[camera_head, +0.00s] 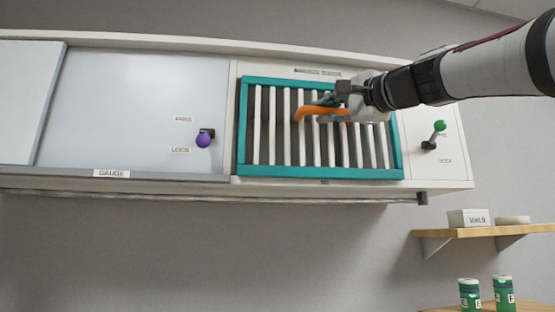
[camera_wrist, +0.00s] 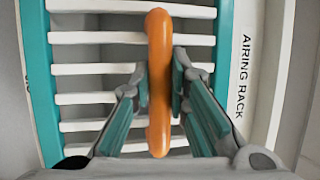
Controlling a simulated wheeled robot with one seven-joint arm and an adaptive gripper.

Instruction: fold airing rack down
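The airing rack has a teal frame (camera_head: 243,125) with white slats and stands flat against the front of the wall cabinet. Its orange handle (camera_head: 308,112) sticks out near the upper middle of the slats. In the wrist view the handle (camera_wrist: 158,85) is a bar across the slats, between the two fingers. My gripper (camera_head: 328,102) reaches in from the upper right. In the wrist view my gripper (camera_wrist: 160,78) has a finger pad against each side of the handle. A printed AIRING RACK label (camera_wrist: 243,78) shows beside the frame.
A purple knob (camera_head: 203,140) is on the cabinet left of the rack, and a green-knobbed lever (camera_head: 438,127) is to the right. A rail runs under the cabinet. A wooden shelf (camera_head: 480,232) with a white box (camera_head: 469,217) is lower right, above green cans (camera_head: 503,290). Below the rack is clear wall.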

